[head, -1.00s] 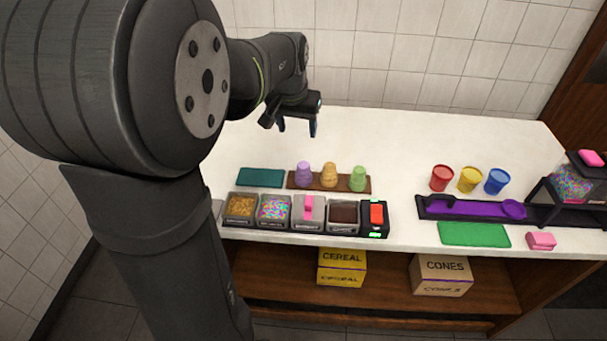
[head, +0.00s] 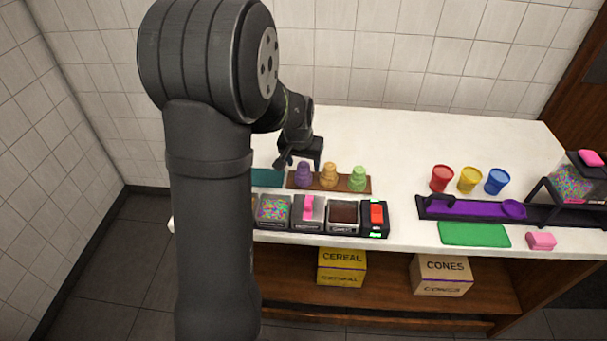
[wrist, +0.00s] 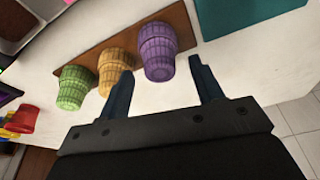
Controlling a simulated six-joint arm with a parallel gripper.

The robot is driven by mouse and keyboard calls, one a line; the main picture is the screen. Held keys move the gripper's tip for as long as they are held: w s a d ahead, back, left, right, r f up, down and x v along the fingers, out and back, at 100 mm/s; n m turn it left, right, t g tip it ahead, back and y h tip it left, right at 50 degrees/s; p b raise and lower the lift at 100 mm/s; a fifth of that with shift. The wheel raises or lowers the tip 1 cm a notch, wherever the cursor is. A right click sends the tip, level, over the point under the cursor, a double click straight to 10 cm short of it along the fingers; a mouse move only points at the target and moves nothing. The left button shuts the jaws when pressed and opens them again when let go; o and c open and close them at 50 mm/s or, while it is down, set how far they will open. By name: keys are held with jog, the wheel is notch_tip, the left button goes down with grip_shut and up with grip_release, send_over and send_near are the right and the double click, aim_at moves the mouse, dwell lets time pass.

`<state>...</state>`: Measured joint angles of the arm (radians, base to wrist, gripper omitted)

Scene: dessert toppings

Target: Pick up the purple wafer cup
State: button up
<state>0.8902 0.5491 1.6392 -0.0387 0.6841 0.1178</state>
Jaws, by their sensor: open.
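The purple wafer cup (head: 303,174) stands upside down at the left end of a brown wooden board (head: 347,186), beside an orange cup (head: 328,174) and a green cup (head: 357,178). My gripper (head: 298,162) is just behind and above the purple cup in the head view. In the wrist view, my open gripper (wrist: 163,80) has its two fingers spread on either side of the near part of the purple cup (wrist: 157,51). The jaws are empty. The orange cup (wrist: 117,69) is close to the left finger, and I cannot tell whether they touch.
Topping bins (head: 343,215) stand in front of the board. A teal mat (head: 267,178) lies to its left. Red, yellow and blue cups (head: 469,180) stand to the right, behind a purple tray (head: 470,209). The white counter behind the board is clear.

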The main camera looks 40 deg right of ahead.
jog(key=shift+x, duration=1)
jog(key=c, duration=0.9)
jog(key=shift+o, duration=0.2)
